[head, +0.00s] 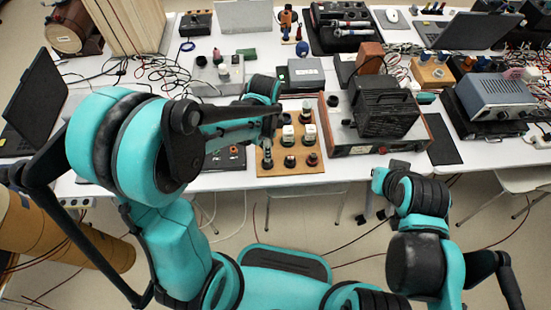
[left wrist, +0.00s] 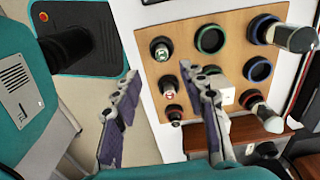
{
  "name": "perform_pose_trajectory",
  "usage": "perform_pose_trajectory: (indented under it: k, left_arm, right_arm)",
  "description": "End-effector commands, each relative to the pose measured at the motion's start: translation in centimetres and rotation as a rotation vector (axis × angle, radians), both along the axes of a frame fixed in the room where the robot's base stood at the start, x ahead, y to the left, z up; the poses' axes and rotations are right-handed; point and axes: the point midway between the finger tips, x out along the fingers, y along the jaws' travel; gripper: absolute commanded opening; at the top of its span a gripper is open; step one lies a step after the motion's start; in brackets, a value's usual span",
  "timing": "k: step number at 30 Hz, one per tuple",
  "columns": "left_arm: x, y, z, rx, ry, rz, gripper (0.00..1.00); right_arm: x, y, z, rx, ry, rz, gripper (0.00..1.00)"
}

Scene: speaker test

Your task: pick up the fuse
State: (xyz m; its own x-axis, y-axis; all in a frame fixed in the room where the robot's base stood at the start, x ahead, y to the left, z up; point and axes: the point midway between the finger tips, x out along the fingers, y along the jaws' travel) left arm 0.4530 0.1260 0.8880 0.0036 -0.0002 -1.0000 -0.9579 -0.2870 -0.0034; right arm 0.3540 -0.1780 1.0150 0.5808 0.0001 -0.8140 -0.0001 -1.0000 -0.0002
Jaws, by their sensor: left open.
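A wooden board (head: 265,167) stands at the front middle of the table, with ringed holes and several pegs. The left wrist view shows the board (left wrist: 148,18) with two cylinders (left wrist: 297,38) (left wrist: 264,114) and a whitish block (left wrist: 222,90) partly behind one finger. My left gripper (left wrist: 165,115) is open over the board's left side, with nothing seen held. My right arm (head: 410,192) hangs before the table; its fingers are unclear.
A brown-framed instrument (head: 345,150) with a black box (head: 385,107) stands close right of the board. A grey box (head: 306,74) and cables lie behind. A laptop (head: 35,100) is at left and a blue-grey instrument (head: 497,95) at right.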

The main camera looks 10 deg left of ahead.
Motion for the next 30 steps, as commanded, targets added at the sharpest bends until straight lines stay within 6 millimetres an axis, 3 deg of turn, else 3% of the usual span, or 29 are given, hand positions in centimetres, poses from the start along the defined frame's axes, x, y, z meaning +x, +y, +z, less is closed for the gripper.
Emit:
perform_pose_trajectory:
  k: [11,18,26,30]
  left_arm:
    - [0.1,0.1,-3.9,0.001,0.005,-0.012,0.42]
    - [0.4,0.4,-7.6,0.001,0.004,-0.012,0.42]
    - [0.3,0.3,-7.9,0.001,0.004,-0.011,0.42]
    - [0.3,0.4,-7.9,0.001,0.004,-0.011,0.11]
  right_arm:
    - [0.0,0.0,-1.8,0.000,0.000,0.000,0.00]
    - [0.0,0.0,-3.9,0.000,0.000,0.000,0.00]
    - [0.0,0.0,-3.9,0.000,0.000,0.000,0.00]
    - [0.0,0.0,-3.9,0.000,0.000,0.000,0.00]
